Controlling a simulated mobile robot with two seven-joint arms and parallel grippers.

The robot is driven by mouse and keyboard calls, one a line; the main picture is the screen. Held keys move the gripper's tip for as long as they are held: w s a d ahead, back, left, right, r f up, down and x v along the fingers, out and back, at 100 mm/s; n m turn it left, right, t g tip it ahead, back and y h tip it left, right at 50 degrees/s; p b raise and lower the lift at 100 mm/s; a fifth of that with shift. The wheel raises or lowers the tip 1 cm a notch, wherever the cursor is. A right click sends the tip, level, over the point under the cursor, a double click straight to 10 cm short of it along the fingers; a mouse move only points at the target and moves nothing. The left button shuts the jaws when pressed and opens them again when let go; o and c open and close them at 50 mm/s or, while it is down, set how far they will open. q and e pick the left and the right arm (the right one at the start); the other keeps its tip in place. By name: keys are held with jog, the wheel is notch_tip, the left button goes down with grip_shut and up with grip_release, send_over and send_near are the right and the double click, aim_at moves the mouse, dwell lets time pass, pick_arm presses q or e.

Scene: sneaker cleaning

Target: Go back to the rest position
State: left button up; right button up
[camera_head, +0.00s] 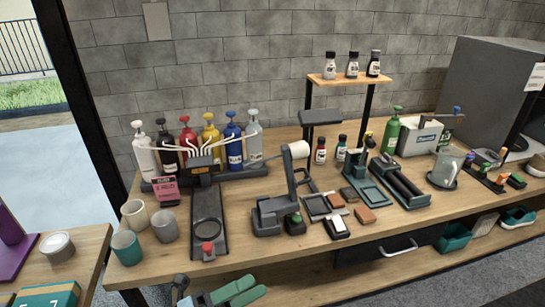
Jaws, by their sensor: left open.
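My left gripper (257,285) shows at the bottom edge of the head view, left of centre, partly cut off by the frame. Its two green fingers lie side by side, apart, with nothing visible between them. It is low, in front of the wooden workbench (330,247). My right gripper is not in view.
The workbench holds several pump bottles (233,143), cups (126,247), a black stand with a white roll (298,150), brushes and trays. A lower shelf holds teal shoes (454,237). A side table (85,250) stands at left. Grey floor is clear at lower right.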

pick_arm(q)
jog(key=s+a+f+n+t+y, duration=0.2)
jog(key=a+f+n+t+y, duration=0.25)
jog(key=f+n+y, duration=0.55)
jog(key=s+a+f+n+t+y, duration=0.25)
jog(key=a+f+n+y, duration=0.2)
jog(key=n, duration=0.85)
jog(key=s+a+f+n+g+y, duration=0.1)
jog(key=s+a+f+n+g, duration=0.2)
jog(key=s+f+n, duration=0.2)
jog(key=s+a+f+n+g+y+p, duration=0.1)
jog(key=s+a+f+n+g+y, duration=0.1)
jog(key=s+f+n, duration=0.3)
jog(key=s+a+f+g, duration=0.1)
jog(key=s+f, duration=0.2)
jog(key=s, duration=0.3)
jog(key=shift+s+a+f, duration=0.2)
jog(key=shift+a, duration=0.05)
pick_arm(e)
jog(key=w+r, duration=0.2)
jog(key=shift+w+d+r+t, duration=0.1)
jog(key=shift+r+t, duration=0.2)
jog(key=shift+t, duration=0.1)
pick_arm(q)
jog(key=shift+y, duration=0.25)
